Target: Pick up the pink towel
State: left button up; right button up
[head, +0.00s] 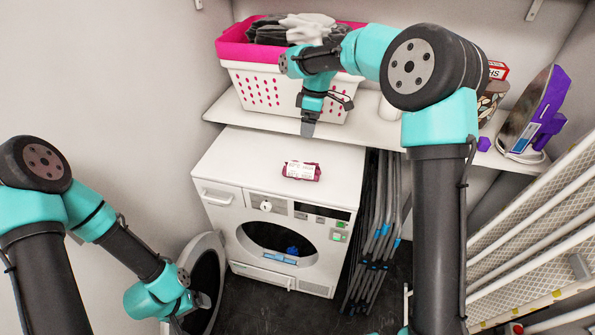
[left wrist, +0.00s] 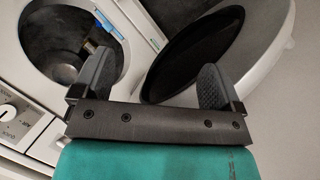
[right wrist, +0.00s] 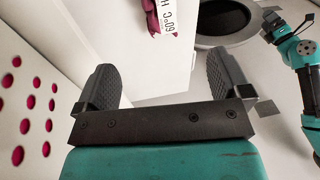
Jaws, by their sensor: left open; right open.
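My right gripper (head: 325,115) is open and empty in front of the basket, as the right wrist view shows (right wrist: 162,72).
An iron (head: 535,110) stands on the shelf at the right. Folded racks (head: 376,235) stand beside the dryer, with white-framed panels (head: 530,235) further right.

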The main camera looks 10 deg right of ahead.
aim_at(302, 164)
jog(key=f, duration=0.3)
jog(key=a+f, duration=0.1)
jog(key=f, duration=0.3)
jog(key=s+f, duration=0.1)
jog(key=f, duration=0.3)
jog(key=shift+a+f, duration=0.2)
jog(key=shift+a, duration=0.15)
jog(key=shift+a+f, duration=0.1)
jog(key=shift+f, duration=0.25)
jog(key=shift+s+a+f, duration=0.1)
jog(key=shift+a+f, duration=0.1)
jog(key=shift+f, duration=1.1)
jog(key=shift+a+f, duration=0.15)
jog(key=shift+f, duration=1.1)
jog(key=c, duration=1)
jog(key=shift+r, duration=0.1)
jog(key=shift+c, duration=0.2)
